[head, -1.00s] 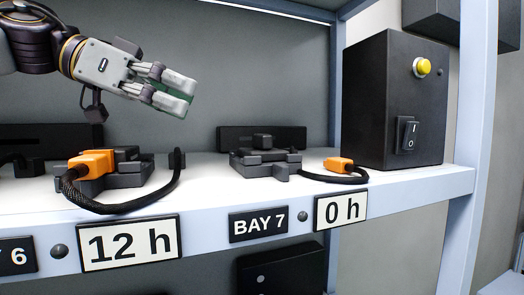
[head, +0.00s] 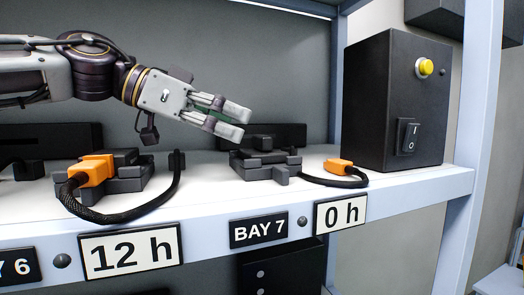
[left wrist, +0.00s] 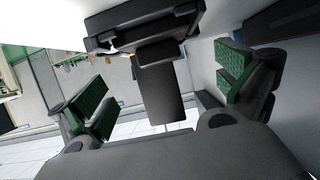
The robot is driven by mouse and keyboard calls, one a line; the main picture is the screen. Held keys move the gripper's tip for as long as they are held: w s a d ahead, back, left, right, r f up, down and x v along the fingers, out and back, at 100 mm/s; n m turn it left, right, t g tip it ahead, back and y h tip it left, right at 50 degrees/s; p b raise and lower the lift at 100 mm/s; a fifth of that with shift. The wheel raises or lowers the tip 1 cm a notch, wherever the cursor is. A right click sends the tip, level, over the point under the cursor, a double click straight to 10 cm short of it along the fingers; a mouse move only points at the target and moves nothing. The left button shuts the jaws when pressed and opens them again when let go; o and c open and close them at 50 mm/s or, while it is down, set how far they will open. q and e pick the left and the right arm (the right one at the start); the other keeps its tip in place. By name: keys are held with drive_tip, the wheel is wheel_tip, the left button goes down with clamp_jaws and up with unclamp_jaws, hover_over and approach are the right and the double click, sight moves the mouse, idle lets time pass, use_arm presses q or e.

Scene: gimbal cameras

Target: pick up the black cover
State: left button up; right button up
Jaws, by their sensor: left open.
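My left gripper (head: 236,121) is open and empty in the head view, just above and left of a dark blocky unit (head: 262,168) on the BAY 7 shelf. A small black block (head: 262,143) sits on top of this unit; I cannot tell whether it is the black cover. In the left wrist view my left gripper (left wrist: 163,82) has its green-padded fingers apart, with a dark blocky shape (left wrist: 160,95) showing between them; contact is not visible. My right gripper is not in view.
An orange plug (head: 340,165) with a black cable lies right of the unit. A black box (head: 398,105) with a yellow button stands farther right. Another dark unit with an orange plug (head: 97,168) and looping cable is at left. The shelf front edge carries labels.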

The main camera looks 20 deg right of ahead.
sight(261, 135)
use_arm(q)
drive_tip(key=shift+p+x, duration=0.7)
drive_tip(key=shift+x, duration=2.05)
drive_tip(key=c, duration=1)
drive_tip(key=shift+r, duration=0.15)
drive_tip(key=shift+r+b, duration=0.65)
drive_tip(key=shift+r, duration=4.2)
